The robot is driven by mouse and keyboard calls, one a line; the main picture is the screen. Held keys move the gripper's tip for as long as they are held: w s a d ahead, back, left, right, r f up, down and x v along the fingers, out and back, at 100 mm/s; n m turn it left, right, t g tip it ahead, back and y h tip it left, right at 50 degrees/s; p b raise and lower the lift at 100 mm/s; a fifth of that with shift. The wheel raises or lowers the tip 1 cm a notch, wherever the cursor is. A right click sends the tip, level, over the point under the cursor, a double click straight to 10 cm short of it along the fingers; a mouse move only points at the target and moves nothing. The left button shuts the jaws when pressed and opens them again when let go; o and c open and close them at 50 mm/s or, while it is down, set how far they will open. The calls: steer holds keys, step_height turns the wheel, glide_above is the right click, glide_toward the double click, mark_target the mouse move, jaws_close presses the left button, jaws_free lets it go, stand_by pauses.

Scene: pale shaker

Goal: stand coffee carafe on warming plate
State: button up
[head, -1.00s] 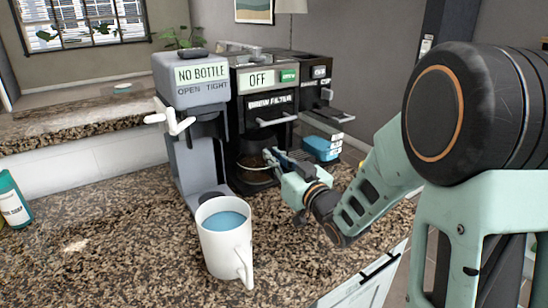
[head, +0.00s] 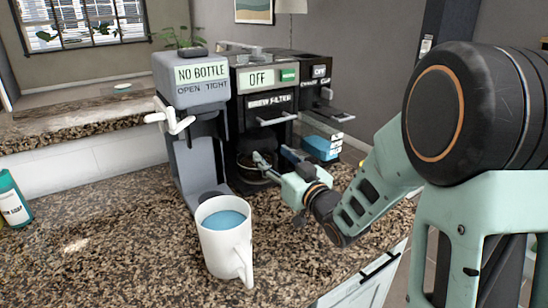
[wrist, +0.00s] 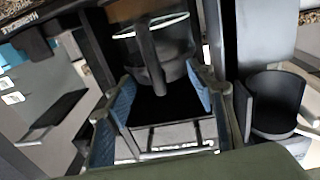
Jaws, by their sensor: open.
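The coffee carafe (head: 250,174) is a dark glass pot inside the bay of the black coffee machine (head: 262,82), below the brew filter. In the wrist view the carafe (wrist: 172,38) shows its pale rim and its dark handle (wrist: 152,60) pointing toward me. My gripper (head: 276,160) is at the mouth of the bay with its fingers spread. In the wrist view the open blue-padded fingers (wrist: 162,92) lie on either side of the handle, with gaps between. The warming plate under the carafe is hidden, so I cannot see their contact.
A grey dispenser (head: 190,80) reading "NO BOTTLE" stands just left of the machine. A white mug (head: 222,250) of blue liquid is in front. Blue boxes (head: 322,147) are to the right, a soap bottle (head: 12,200) far left. The front-left counter (head: 100,240) is mostly clear.

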steer(key=b+v, duration=0.1)
steer(key=v, duration=0.6)
stand_by(0.7)
stand_by(0.4)
